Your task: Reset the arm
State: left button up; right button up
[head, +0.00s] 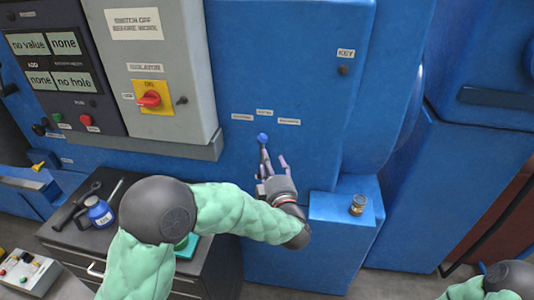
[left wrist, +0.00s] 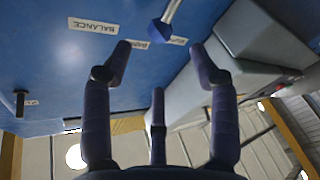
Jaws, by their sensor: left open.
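A lever with a blue knob (head: 262,138) stands out from the blue machine front, below a row of three small labels (head: 264,113). My left gripper (head: 274,164) is open just below and beside the knob. In the left wrist view the blue knob (left wrist: 160,31) and its pale shaft show beyond the spread fingers of my left gripper (left wrist: 161,52), with nothing held. One label (left wrist: 93,26) there reads BALANCE; the others are partly hidden. The right arm's edge shows at the lower right of the head view, but its gripper does not.
A grey cabinet with a red isolator switch (head: 150,99) and a dark display panel (head: 52,48) is at the upper left.

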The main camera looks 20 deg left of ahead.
pick_arm(q)
jog(key=shift+s+d, duration=0.35)
jog(key=shift+s, duration=0.1)
jog(key=shift+f, duration=0.1)
jog(key=s+d+f+m+g+h+b, duration=0.1)
jog(key=d+f+m+g+h, duration=0.15)
jog(key=f, duration=0.75)
jog(key=d+f+m+g+h, duration=0.15)
jog(key=f+m+h, duration=0.25)
jog(key=f, duration=0.6)
jog(key=s+d+f+m+g+h+b, duration=0.1)
jog(key=d+f+m+h, duration=0.25)
jog(key=f, duration=0.65)
jog(key=s+d+f+m+g+h, duration=0.2)
jog(key=s+f+g, duration=0.1)
jog(key=s+f, duration=0.3)
jog(key=s+d+f+m+g+h+b, duration=0.1)
jog(key=s+d+f+g, duration=0.1)
jog(key=s+f, duration=0.5)
jog(key=s+d+f+m+g+h+b, duration=0.1)
jog(key=s+f+g, duration=0.4)
jog(key=s, duration=0.6)
jog(key=shift+s+d+f+m+h, duration=0.4)
jog(key=shift+d+f+m+h, duration=0.4)
jog(key=shift+a, duration=0.1)
